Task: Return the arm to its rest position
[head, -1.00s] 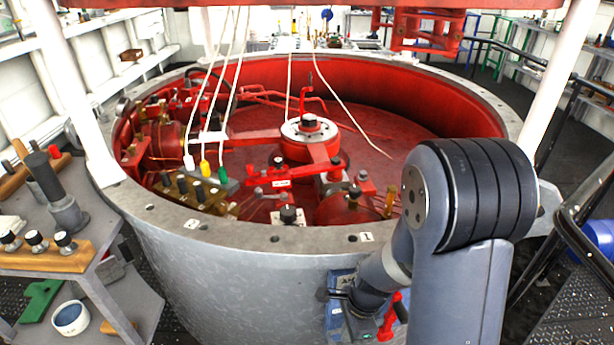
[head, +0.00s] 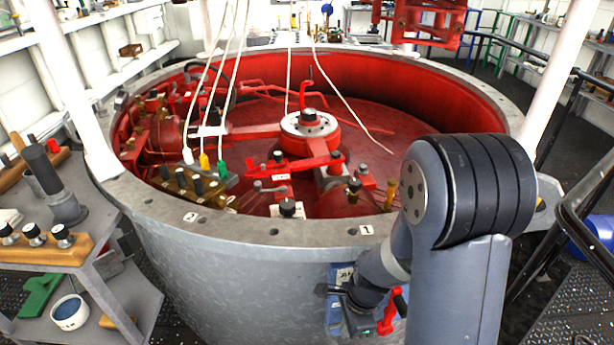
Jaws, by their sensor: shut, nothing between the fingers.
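My arm rises at the right of the head view, with a large dark ribbed joint. Its forearm slants down and left to a dark wrist in front of the vat's outer wall. My gripper (head: 330,291) is small and dark at the end of the wrist, pointing left. It is shut and holds nothing. It is close in front of a blue box (head: 338,316) on the wall; whether they touch I cannot tell. A red-handled lever (head: 393,312) is just right of and below the wrist. My wrist and arm hide part of the box.
A big round grey vat (head: 220,265) with red insides fills the middle. A grey bench (head: 108,225) with knobs and cylinders stands at left, a blue-white bowl (head: 70,312) on its lower shelf. Dark railings (head: 572,225) are at right. White posts stand on the rim.

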